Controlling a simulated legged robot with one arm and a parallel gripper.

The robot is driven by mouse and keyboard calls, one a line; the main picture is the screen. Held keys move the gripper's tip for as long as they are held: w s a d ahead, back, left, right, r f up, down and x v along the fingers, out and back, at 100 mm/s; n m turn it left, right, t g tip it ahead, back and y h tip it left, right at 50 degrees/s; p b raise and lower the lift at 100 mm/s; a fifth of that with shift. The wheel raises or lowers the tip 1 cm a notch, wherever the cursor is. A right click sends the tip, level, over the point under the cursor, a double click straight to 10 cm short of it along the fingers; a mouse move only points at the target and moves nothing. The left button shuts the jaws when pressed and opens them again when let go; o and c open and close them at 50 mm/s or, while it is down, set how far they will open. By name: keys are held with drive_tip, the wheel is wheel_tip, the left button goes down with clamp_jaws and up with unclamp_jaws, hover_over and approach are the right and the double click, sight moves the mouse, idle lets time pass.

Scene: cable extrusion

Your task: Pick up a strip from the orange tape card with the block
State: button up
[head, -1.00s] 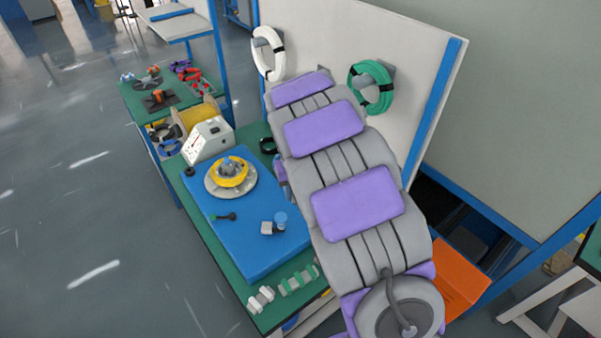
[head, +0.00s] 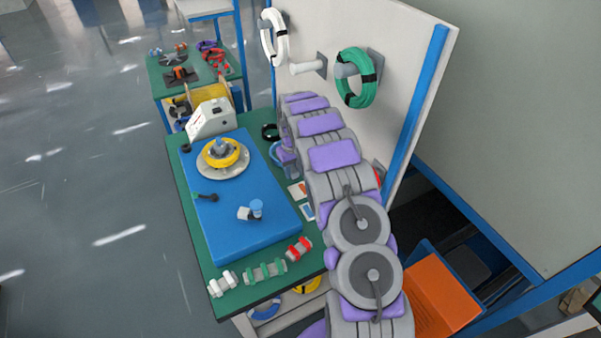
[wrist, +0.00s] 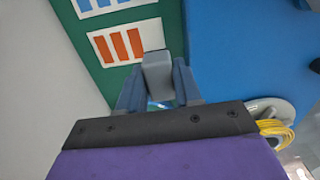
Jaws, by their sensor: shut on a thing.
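My gripper (wrist: 158,90) is shut on a small grey block (wrist: 157,72), which juts out beyond the fingertips. The orange tape card (wrist: 125,43), white with several upright orange strips, lies flat on the green table just beyond the block in the wrist view. The block overlaps the card's lower right edge in the picture; I cannot tell whether they touch. In the head view the orange tape card (head: 298,189) lies between the blue mat and my arm, and my gripper (head: 277,154) is small and partly hidden behind my arm.
A similar card with blue strips (wrist: 100,5) lies beside the orange one. The blue mat (head: 235,235) carries a yellow coil (head: 221,153) on a round plate and small parts. A pale wall panel (head: 400,60) with hung coils stands close behind my arm.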

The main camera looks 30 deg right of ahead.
approach(303, 189)
drive_tip(key=shift+a+f+b, duration=0.35)
drive_tip(key=shift+f+b, duration=0.2)
drive_tip(key=f, duration=0.1)
drive_tip(key=d+f+b, duration=0.1)
drive_tip(key=f, duration=0.2)
drive_tip(key=shift+d+f+b, duration=0.3)
drive_tip(key=shift+d+f, duration=0.05)
drive_tip(key=shift+a, duration=0.7)
drive_tip(key=shift+d, duration=0.9)
drive_tip(key=shift+a+p, duration=0.3)
drive_tip(key=shift+a, duration=0.15)
drive_tip(key=shift+a+p, duration=0.35)
drive_tip(key=shift+f, duration=0.6)
idle(0.4)
